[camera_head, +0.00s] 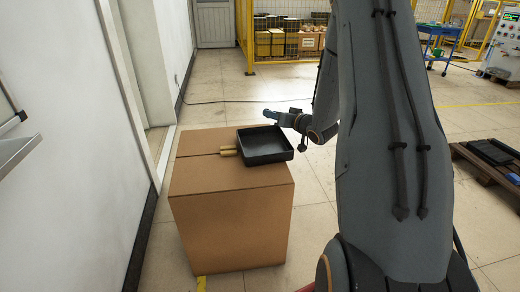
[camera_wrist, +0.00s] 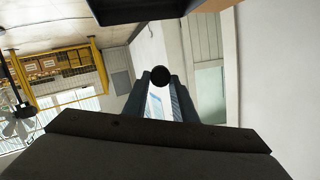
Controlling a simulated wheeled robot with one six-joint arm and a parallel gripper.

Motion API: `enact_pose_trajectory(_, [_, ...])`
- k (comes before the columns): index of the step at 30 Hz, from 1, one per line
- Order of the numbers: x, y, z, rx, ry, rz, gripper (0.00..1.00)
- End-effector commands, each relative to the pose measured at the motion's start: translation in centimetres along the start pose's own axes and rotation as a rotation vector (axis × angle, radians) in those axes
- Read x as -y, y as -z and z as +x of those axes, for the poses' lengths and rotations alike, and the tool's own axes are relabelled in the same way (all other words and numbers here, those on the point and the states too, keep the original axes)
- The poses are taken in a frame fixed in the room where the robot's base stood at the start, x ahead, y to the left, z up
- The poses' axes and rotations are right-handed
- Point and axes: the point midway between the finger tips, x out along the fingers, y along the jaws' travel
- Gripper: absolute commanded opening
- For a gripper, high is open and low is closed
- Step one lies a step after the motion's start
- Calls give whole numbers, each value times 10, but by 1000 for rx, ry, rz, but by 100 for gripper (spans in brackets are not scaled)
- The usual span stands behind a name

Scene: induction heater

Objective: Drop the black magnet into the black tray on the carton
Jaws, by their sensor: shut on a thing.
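The black tray (camera_head: 281,157) sits on top of the brown carton (camera_head: 235,185); its inside looks empty. My gripper (camera_head: 268,114) is above the tray's far edge in the head view. In the wrist view, my gripper (camera_wrist: 160,88) is shut on the black magnet (camera_wrist: 161,77), a round dark piece at the fingertips. The tray's dark edge (camera_wrist: 122,10) shows at the top of the wrist view, apart from the magnet. I cannot make out the magnet clearly in the head view.
A white wall (camera_head: 60,150) stands to the left. A dark pallet (camera_head: 490,165) is on the floor at right. Yellow fencing (camera_head: 290,45) with boxes stands behind. Floor around the carton is clear.

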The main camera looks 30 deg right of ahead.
Motion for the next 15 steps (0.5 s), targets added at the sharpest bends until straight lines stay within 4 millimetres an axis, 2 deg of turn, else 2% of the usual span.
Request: enact_pose_trajectory(15, [-16,-48,11,0,0,1,4])
